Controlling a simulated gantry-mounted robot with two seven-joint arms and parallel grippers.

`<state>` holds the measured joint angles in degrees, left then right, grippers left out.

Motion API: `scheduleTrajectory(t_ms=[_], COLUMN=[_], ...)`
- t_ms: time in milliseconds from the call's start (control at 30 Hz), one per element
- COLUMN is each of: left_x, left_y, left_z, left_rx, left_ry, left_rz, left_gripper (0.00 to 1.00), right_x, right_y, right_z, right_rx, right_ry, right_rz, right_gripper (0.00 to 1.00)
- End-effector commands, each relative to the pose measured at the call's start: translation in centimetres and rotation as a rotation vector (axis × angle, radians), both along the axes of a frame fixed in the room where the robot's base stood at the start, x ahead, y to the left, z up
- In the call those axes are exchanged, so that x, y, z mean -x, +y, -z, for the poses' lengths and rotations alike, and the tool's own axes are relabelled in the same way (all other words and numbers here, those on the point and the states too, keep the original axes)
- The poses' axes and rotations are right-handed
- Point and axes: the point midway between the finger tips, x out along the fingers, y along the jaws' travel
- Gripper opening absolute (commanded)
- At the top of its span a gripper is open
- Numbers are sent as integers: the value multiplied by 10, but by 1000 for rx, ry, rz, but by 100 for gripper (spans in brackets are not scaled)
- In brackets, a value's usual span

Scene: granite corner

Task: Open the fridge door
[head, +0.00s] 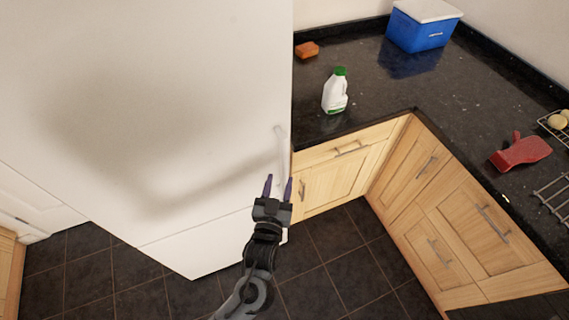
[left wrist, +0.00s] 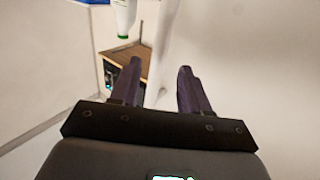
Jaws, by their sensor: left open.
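The fridge (head: 150,110) is a large white block filling the left of the head view, and its door looks shut. Its pale handle (head: 281,142) stands upright near the door's right edge. My left gripper (head: 278,180) is open, with its two purple fingers pointing up towards the handle's lower part. In the left wrist view a white bar, which looks like the handle (left wrist: 166,45), runs between and beyond the open fingers (left wrist: 160,75). Whether a finger touches it I cannot tell. My right gripper is not in view.
The dark granite counter (head: 380,95) right of the fridge holds a white bottle with a green cap (head: 336,92), an orange sponge (head: 307,49), a blue cooler box (head: 420,32) and a red item (head: 521,151). Wooden cabinets (head: 345,170) stand below. The dark tiled floor (head: 325,240) is clear.

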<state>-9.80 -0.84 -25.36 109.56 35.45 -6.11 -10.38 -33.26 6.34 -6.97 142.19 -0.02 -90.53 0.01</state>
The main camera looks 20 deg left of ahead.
Motion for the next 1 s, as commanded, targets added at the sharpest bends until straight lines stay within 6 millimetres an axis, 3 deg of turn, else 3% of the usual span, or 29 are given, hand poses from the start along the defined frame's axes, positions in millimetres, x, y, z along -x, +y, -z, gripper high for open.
scheduleTrajectory(t_ms=[200,400,900,1000], left_x=[-36,-60,-71,-71], left_y=[7,11,13,13], left_z=[-2,-1,0,0], left_rx=[-2,-1,0,0], left_ry=[-1,0,2,1], left_rz=[0,1,1,1], left_gripper=[46,46,46,30], right_x=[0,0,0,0], right_y=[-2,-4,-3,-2], right_z=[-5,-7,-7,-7], right_rx=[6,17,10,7], right_ry=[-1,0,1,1], right_rz=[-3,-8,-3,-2], right_gripper=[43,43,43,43])
